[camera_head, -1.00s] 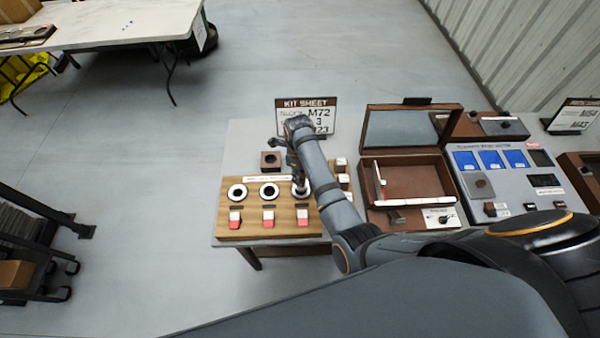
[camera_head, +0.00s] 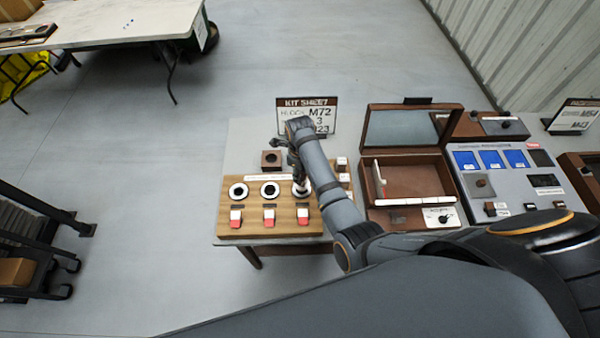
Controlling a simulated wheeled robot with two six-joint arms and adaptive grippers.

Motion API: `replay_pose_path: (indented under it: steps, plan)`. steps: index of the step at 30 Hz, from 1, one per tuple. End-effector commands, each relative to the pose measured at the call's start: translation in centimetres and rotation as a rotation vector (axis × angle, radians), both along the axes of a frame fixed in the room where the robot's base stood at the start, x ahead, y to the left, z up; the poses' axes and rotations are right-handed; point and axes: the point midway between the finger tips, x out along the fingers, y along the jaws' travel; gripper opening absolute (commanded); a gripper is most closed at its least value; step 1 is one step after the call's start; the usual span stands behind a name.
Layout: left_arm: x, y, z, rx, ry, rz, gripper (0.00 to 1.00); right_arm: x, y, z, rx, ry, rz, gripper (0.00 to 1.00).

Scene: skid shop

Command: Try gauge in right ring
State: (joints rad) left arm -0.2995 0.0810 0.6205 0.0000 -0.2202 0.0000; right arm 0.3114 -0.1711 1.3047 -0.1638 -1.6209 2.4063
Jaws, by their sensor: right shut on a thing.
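A wooden board (camera_head: 250,216) on the table carries a row of white rings with dark holes. The left ring (camera_head: 238,191) and the middle ring (camera_head: 270,190) are in plain view and empty. The right ring (camera_head: 303,192) is mostly hidden by my right gripper (camera_head: 299,180), which points down over it. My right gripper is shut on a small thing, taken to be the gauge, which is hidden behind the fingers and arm. I cannot tell whether it is inside the ring or just above it. My left gripper is out of view.
Red-and-white blocks (camera_head: 269,217) sit in front of the rings. A brown block (camera_head: 271,160) and the kit sheet sign (camera_head: 307,102) stand behind the board. An open mirrored case (camera_head: 412,175) and a grey panel with blue tiles (camera_head: 500,185) lie to the right.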

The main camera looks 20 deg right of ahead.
Motion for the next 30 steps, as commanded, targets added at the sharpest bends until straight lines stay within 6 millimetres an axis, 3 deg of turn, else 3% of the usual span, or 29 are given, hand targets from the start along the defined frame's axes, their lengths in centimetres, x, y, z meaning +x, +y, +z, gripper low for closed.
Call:
replay_pose_path:
  steps: [30]
  plan:
    - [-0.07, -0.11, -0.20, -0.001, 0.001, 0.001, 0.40, 0.03, 0.04, -0.49, 0.000, 0.000, 0.000, 0.00]
